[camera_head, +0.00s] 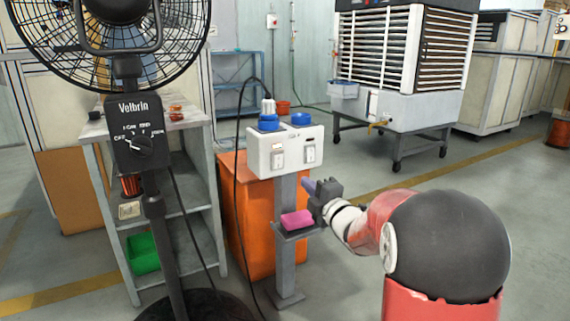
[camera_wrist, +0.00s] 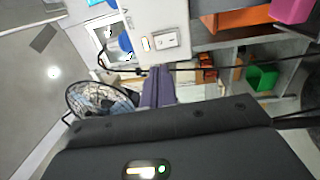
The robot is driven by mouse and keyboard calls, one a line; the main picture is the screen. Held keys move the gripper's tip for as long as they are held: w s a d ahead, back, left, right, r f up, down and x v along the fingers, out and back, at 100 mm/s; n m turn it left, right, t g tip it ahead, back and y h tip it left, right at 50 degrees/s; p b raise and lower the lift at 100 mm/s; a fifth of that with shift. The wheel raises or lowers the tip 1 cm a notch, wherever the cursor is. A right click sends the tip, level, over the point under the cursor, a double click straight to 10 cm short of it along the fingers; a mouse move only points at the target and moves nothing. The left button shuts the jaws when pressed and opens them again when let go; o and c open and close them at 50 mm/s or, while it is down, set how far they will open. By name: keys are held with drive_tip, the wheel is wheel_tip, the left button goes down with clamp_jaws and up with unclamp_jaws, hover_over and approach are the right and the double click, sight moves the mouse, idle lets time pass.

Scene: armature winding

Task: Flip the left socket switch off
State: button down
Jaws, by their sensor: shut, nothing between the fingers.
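The white socket box (camera_head: 285,147) stands on a grey post, with two rocker switches on its front. The left socket switch (camera_head: 277,160) is on the left half and the right switch (camera_head: 309,153) on the right half. My gripper (camera_head: 309,185) is shut and empty, below and right of the box, apart from it. In the wrist view the box (camera_wrist: 157,14) is at the top, turned sideways, with what appears to be the left switch (camera_wrist: 164,41). My purple fingers (camera_wrist: 157,76) are together just below it in that picture. The rocker's position is too small to tell.
A pink block (camera_head: 297,220) lies on a small shelf on the post, just under my gripper. A black plug lead hangs left of the box. A fan (camera_head: 140,140) stands at left, an orange bin (camera_head: 250,225) behind the post. Open floor lies right.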

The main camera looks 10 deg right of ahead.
sight(280, 157)
drive_tip(key=p+x, duration=0.1)
drive_tip(key=x, duration=1.1)
drive_tip(key=shift+w, duration=0.35)
drive_tip(key=shift+w+a, duration=0.1)
drive_tip(key=shift+r, duration=0.1)
drive_tip(key=shift+w+a+r+p, duration=0.15)
drive_tip(key=shift+r+p, duration=0.15)
drive_tip(key=shift+p, duration=0.2)
drive_tip(key=shift+f+g, duration=0.1)
drive_tip(key=shift+g, duration=0.2)
